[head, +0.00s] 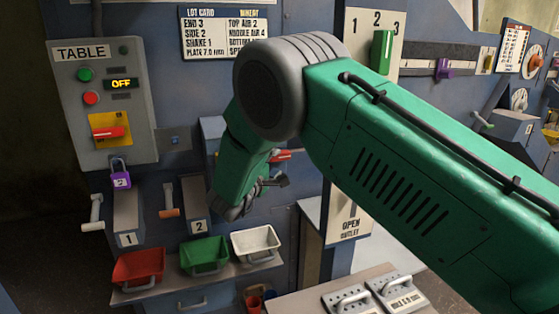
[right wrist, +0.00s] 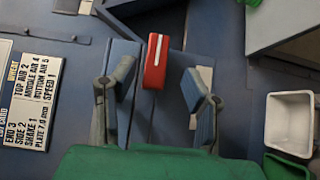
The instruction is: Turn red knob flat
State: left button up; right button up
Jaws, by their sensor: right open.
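A red knob (right wrist: 156,60) with a white stripe sits on a blue box. In the right wrist view it is between and just beyond my right gripper's (right wrist: 159,78) two spread fingers, with gaps on both sides. In the head view only part of the red knob (head: 281,155) shows beside my wrist, lying about level. My right gripper (head: 262,186) is open and empty there, partly hidden by my own arm. My left gripper is not in view.
A TABLE box (head: 103,105) with a red switch on a yellow plate and a purple padlock (head: 120,174) is at left. Red (head: 138,267), green (head: 205,256) and white (head: 256,244) bins sit below. A lot card (head: 224,32) hangs above.

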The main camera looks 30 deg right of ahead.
jog(key=v, duration=0.7)
jog(key=shift+s, duration=0.2)
jog(key=shift+a, duration=0.1)
